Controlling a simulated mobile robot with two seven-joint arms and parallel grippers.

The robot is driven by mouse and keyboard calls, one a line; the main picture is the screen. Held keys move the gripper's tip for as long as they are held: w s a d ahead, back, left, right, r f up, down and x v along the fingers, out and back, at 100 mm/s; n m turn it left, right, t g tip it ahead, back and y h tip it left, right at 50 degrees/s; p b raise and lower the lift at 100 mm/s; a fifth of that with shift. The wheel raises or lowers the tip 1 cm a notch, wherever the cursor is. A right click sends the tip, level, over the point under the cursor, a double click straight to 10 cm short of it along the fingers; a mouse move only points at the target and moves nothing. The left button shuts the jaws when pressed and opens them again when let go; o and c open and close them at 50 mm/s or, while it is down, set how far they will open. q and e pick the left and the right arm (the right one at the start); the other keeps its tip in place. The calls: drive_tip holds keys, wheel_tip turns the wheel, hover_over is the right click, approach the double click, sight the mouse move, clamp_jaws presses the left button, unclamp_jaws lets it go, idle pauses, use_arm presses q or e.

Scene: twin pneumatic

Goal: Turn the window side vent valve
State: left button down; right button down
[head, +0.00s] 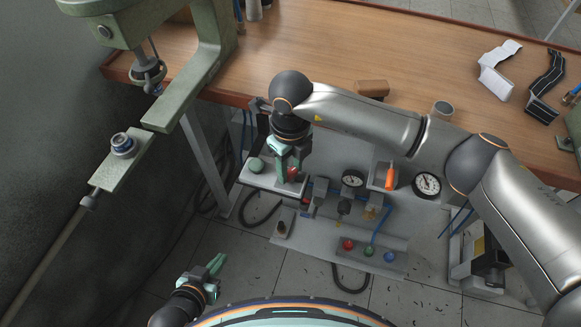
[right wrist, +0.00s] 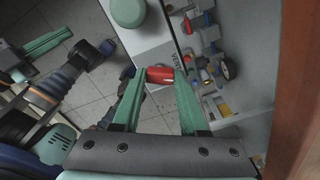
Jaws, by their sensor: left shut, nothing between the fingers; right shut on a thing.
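The red vent valve handle (right wrist: 160,75) sits between the fingertips of my right gripper (right wrist: 159,80), in the right wrist view. A panel marked VENT lies just beyond it. In the head view my right gripper (head: 286,172) reaches down to the red handle (head: 293,173) at the edge of a pale box below the bench. It is shut on the handle. The fingers hide part of the handle and its mount. My left gripper (head: 214,266) is low at the left, shut and empty, apart from the panel. It also shows in the right wrist view (right wrist: 64,38).
A green round button (head: 256,165) is left of my right gripper. Gauges (head: 427,184), an orange-handled tool (head: 390,179) and blue hoses stand to the right. Red, green and blue knobs (head: 369,251) sit lower down. The wooden bench (head: 300,50) overhangs behind; a green machine stands left.

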sight(290, 171)
drive_tip(key=m, duration=0.4)
drive_tip(key=shift+m+b, duration=0.3)
drive_tip(key=shift+b, duration=0.1)
drive_tip(key=m, duration=0.5)
use_arm(q)
drive_tip(key=shift+w+d+f+b, duration=0.25)
drive_tip(key=shift+d+f+b, duration=0.1)
drive_tip(key=shift+d, duration=0.1)
use_arm(e)
drive_tip(key=shift+m, duration=1.3)
use_arm(q)
drive_tip(key=shift+a+f, duration=0.1)
drive_tip(key=shift+f, duration=0.05)
use_arm(e)
drive_tip(key=shift+c, duration=2.2)
unclamp_jaws()
wheel_tip(290, 171, up, 13)
drive_tip(key=shift+f, duration=0.2)
